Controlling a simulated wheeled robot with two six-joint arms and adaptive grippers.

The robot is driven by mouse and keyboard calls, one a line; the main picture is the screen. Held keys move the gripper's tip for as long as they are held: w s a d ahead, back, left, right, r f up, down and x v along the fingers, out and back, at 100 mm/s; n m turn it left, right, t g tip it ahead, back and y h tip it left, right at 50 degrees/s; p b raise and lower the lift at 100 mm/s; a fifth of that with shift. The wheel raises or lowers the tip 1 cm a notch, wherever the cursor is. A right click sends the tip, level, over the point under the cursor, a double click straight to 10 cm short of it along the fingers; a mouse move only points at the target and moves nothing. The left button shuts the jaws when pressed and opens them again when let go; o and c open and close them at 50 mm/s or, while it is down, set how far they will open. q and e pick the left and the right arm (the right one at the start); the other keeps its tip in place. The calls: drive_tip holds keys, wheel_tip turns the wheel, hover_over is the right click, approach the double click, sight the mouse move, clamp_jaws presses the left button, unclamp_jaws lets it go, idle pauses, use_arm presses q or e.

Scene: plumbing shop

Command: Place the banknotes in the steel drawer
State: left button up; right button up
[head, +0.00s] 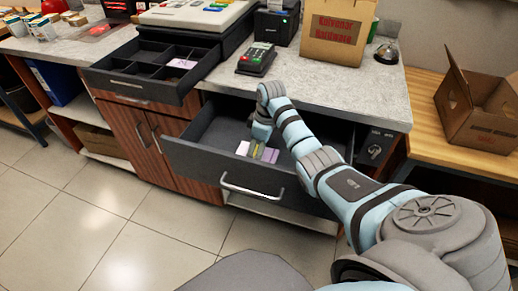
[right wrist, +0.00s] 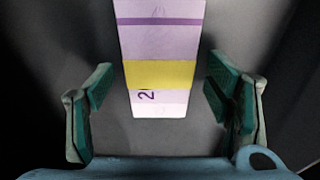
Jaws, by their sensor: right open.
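A bundle of purple banknotes (head: 271,156) with a yellow band lies in the open grey steel drawer (head: 215,167) under the counter. In the right wrist view the banknotes (right wrist: 160,40) run lengthwise between my right gripper's fingers, with clear gaps on both sides. My right gripper (head: 260,138) reaches down into the drawer and is open; its fingers (right wrist: 158,82) do not touch the bundle. It partly hides the bundle in the head view. My left gripper is not in view.
An open cash tray (head: 125,68) with compartments and a note (head: 182,63) in it juts out at the upper left. A card terminal (head: 256,58), a paper bag (head: 337,32) and a bell (head: 387,54) stand on the counter. An open cardboard box (head: 478,120) is at right.

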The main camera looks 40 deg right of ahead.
sight(264, 154)
wheel_tip(264, 154, up, 12)
drive_tip(key=s+d+p, duration=0.1)
drive_tip(key=p, duration=0.2)
drive_tip(key=shift+s, duration=0.25)
